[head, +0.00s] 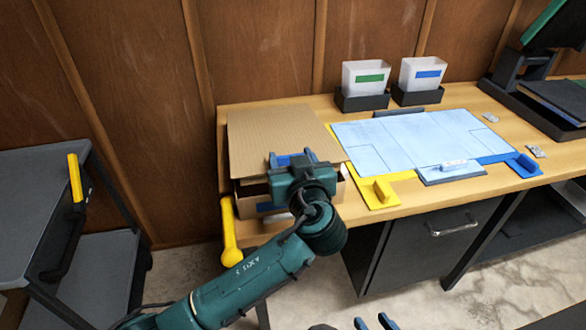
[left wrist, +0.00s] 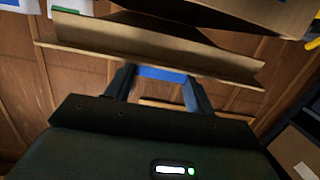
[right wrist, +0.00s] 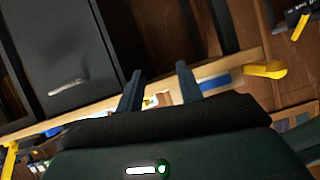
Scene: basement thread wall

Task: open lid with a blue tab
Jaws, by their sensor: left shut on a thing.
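A cardboard box (head: 249,208) stands at the left end of the wooden desk, with a broad brown lid (head: 275,137) on top. A dark band shows between the lid's front edge and the box front. The blue tab (head: 283,158) is at the lid's front edge, partly hidden by my left gripper (head: 291,160). The left wrist view shows the blue tab (left wrist: 162,73) between the two fingers of my left gripper (left wrist: 160,76), shut on it. My right gripper (head: 375,322) is at the bottom of the head view; the right wrist view shows its fingers (right wrist: 161,86) apart and empty.
A pale blue mat (head: 410,142) with yellow and blue corner pieces lies right of the box. Two white bins (head: 364,78) (head: 421,75) stand at the back. A yellow handle (head: 229,230) hangs at the desk's left corner. A grey cart (head: 40,190) is on the left.

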